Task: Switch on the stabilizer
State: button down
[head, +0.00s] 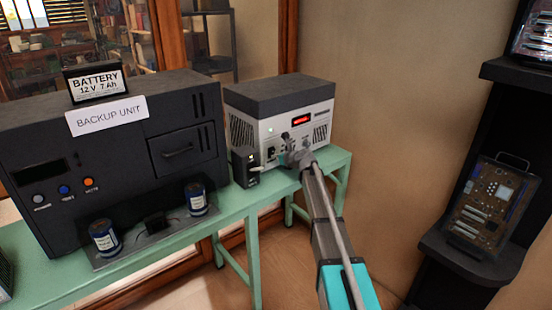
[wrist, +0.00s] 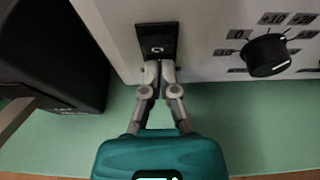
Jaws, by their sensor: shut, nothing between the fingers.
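The stabilizer (head: 272,129) is a light grey box with a dark top and a lit red display (head: 302,120), standing on the green bench. In the wrist view its front panel (wrist: 205,35) carries a black switch (wrist: 157,40) with a pale mark. My gripper (wrist: 158,68) is shut and empty, its fingertips at the lower edge of the switch, seemingly touching it or very close. In the head view my gripper (head: 298,157) is in front of the panel's lower part and hides some of it. Which way the switch is tipped, I cannot tell.
A black knob (wrist: 267,56) with a numbered scale is right of the switch. A small black box (head: 243,167) stands at the stabilizer's left. The dark backup unit (head: 120,150) fills the green bench (head: 228,207) further left. A black shelf stand (head: 470,250) is at right.

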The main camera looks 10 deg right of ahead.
jog(key=shift+r+p, duration=0.6)
jog(key=shift+r, duration=0.15)
jog(key=shift+p+v, duration=0.4)
jog(key=shift+v, duration=0.5)
jog(key=p+v, duration=0.4)
jog(key=v, duration=0.8)
jog(key=shift+d, duration=0.1)
